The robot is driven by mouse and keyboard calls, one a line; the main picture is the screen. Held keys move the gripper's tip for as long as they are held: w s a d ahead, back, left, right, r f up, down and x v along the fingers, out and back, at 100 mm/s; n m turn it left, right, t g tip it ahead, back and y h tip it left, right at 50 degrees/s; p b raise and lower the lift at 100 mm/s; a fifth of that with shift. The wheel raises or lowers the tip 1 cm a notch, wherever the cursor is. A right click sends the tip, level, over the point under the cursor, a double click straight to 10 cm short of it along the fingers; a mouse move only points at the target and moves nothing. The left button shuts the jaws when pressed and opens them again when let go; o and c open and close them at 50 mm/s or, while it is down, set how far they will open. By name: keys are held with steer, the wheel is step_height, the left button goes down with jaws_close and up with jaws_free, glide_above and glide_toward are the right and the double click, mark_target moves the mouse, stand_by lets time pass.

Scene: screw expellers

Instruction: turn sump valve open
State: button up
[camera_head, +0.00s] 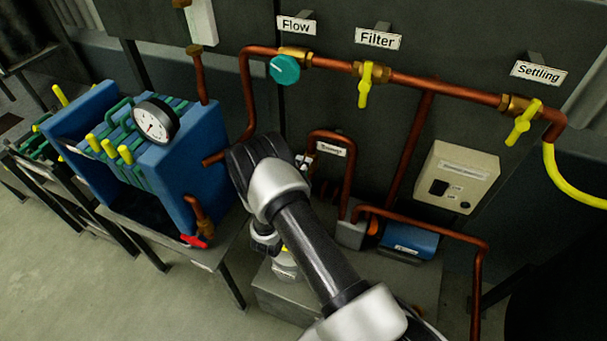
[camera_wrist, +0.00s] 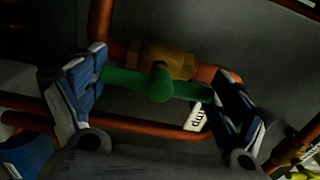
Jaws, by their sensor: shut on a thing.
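In the wrist view, the sump valve has a green bar handle (camera_wrist: 128,81) with a round hub and a brass body (camera_wrist: 165,58) on a copper pipe. The handle lies nearly level in the picture, roughly along the pipe. My gripper (camera_wrist: 160,78) has one finger at each end of the handle and is shut on it. A white label (camera_wrist: 196,117) ending in "ump" shows partly behind the right finger. In the head view, my arm hides the sump valve and the fingers.
In the head view, a teal Flow knob (camera_head: 284,69), a yellow Filter handle (camera_head: 365,86) and a yellow Settling handle (camera_head: 523,122) sit on the upper pipe. A blue filter press (camera_head: 190,150) stands left. A beige control box (camera_head: 457,178) and a blue motor (camera_head: 410,242) are right.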

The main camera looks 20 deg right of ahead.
steer(key=o, duration=0.8)
steer(key=v, duration=1.2)
